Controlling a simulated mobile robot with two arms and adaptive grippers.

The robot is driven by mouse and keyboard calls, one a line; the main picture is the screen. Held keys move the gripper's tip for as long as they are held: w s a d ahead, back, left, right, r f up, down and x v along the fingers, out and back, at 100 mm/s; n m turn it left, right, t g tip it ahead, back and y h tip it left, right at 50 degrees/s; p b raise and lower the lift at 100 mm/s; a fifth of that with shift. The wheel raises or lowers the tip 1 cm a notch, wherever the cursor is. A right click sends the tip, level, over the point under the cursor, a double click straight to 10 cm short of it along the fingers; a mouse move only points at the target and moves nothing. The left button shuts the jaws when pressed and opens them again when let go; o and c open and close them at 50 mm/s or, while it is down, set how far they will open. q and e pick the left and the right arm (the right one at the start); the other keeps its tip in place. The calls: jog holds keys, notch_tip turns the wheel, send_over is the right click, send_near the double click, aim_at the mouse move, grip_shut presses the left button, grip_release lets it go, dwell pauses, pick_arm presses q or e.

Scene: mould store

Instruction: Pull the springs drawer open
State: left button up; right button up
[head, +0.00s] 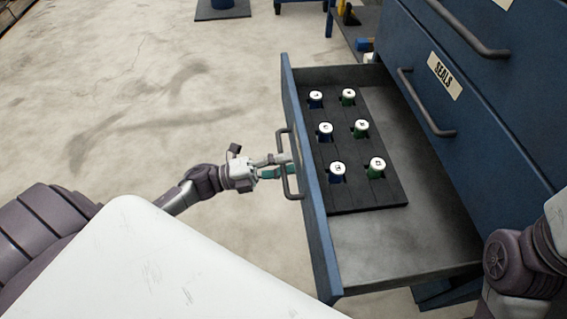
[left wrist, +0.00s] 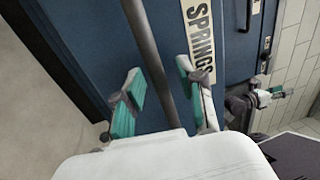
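The springs drawer (head: 310,190) stands well out from the blue cabinet, its inside in view in the head view. Its front carries a SPRINGS label (left wrist: 199,40) in the left wrist view. The drawer's grey bar handle (head: 284,150) also shows in the left wrist view (left wrist: 150,45). My left gripper (head: 273,166) is at this handle, with its teal-tipped fingers on either side of the bar. In the left wrist view, the fingers (left wrist: 160,90) are apart, with gaps beside the bar. My right gripper (left wrist: 277,94) shows small at the right there; its finger state is unclear.
A black holder (head: 375,200) with several white-topped cylinders lies in the drawer. The SEALS drawer (head: 475,125) above is shut, with its own handle (head: 425,105). Open concrete floor (head: 140,100) lies left of the drawer. Blue furniture stands at the back.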

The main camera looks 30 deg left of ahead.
pick_arm(q)
jog(key=v, duration=1.2)
